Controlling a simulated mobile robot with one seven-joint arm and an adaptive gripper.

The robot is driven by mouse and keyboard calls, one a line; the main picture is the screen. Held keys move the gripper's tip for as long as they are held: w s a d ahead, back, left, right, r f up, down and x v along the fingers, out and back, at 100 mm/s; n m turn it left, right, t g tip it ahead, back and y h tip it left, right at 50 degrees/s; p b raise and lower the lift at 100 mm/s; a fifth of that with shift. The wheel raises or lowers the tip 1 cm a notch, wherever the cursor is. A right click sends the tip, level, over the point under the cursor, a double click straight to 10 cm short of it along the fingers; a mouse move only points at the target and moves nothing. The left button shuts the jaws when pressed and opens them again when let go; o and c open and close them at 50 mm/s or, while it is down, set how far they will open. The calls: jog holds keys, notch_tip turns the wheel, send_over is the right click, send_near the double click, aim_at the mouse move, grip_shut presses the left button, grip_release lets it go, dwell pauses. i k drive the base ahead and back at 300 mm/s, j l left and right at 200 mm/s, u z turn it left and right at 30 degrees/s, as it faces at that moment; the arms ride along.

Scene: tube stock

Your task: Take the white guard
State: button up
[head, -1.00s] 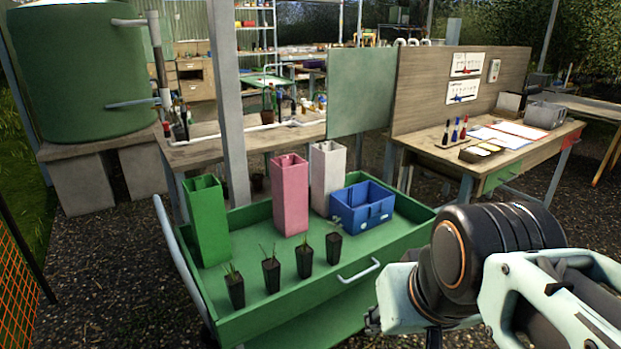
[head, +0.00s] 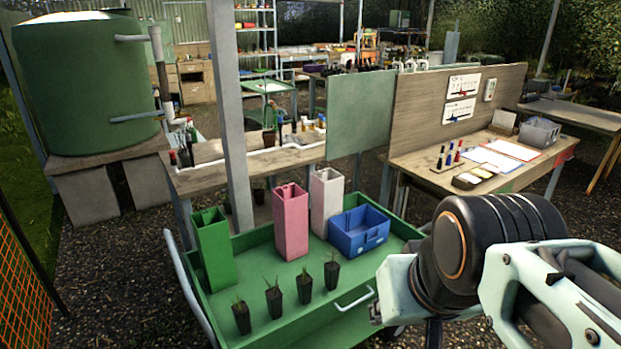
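The white guard (head: 327,203) is a tall, open-topped square tube. It stands upright at the back of the green cart (head: 343,322), between the pink guard (head: 291,222) and the blue crate (head: 360,232). The green guard (head: 214,248) stands upright at the cart's left end. The lower part of the white guard is partly hidden by the pink guard and the blue crate. My arm reaches in from the right, over the cart's front right corner. The fingers of my gripper do not show clearly, so its opening cannot be seen.
Several black pots with seedlings (head: 304,286) stand along the cart's front edge. A metal post (head: 230,130) rises behind the cart. A bench with a wooden panel (head: 450,125) stands behind to the right. A green tank (head: 88,85) is at the left. Gravel surrounds the cart.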

aim_at(327, 185)
jog(key=i+l+u, duration=0.2)
jog(key=i+l, duration=0.4)
jog(key=i+l+u, duration=0.15)
jog(key=i+l, duration=0.4)
jog(key=l, duration=0.1)
